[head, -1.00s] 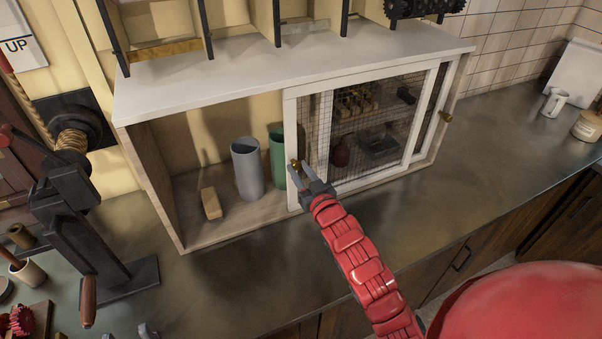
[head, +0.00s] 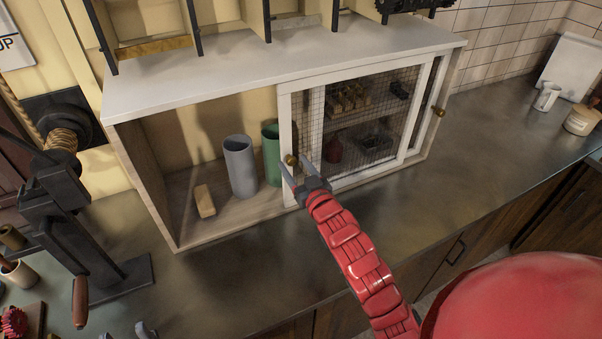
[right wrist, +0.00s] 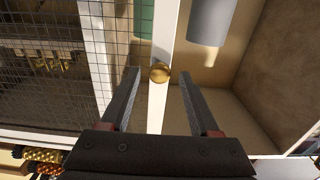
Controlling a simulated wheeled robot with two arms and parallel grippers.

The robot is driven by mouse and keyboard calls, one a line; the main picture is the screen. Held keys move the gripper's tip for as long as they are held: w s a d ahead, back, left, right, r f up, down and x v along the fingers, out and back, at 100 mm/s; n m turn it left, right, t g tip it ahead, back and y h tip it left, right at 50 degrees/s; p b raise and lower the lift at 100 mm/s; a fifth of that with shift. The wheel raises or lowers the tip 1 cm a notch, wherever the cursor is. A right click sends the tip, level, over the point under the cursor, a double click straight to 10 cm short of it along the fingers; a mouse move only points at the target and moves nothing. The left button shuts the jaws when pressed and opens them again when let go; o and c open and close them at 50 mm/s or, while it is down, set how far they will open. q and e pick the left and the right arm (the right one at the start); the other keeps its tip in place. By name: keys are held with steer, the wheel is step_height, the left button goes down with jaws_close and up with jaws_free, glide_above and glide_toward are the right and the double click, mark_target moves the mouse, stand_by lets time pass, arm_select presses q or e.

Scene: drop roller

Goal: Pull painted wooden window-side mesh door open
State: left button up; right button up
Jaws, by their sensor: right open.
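A low cabinet with white-framed mesh doors (head: 298,118) stands on the counter, its left half open. The front mesh door has a brass knob (head: 291,160) on its left stile. A second white stile with another brass knob (head: 439,112) is at the right end. My right gripper (head: 299,166) is open at the left knob. In the right wrist view, the knob (right wrist: 160,72) sits between the two spread fingers (right wrist: 159,78), with gaps on both sides, in front of the white stile (right wrist: 157,105). My left gripper is not in view.
A grey cylinder (head: 240,167), a green cylinder (head: 271,153) and a wooden block (head: 204,201) stand in the open half. A dark crank device (head: 75,215) is at the left. The counter (head: 400,185) before the cabinet is mostly clear.

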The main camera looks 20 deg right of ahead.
steer(key=s+p, duration=0.5)
steer(key=s, duration=1.2)
steer(key=shift+s+d, duration=0.15)
steer(key=shift+d, duration=0.15)
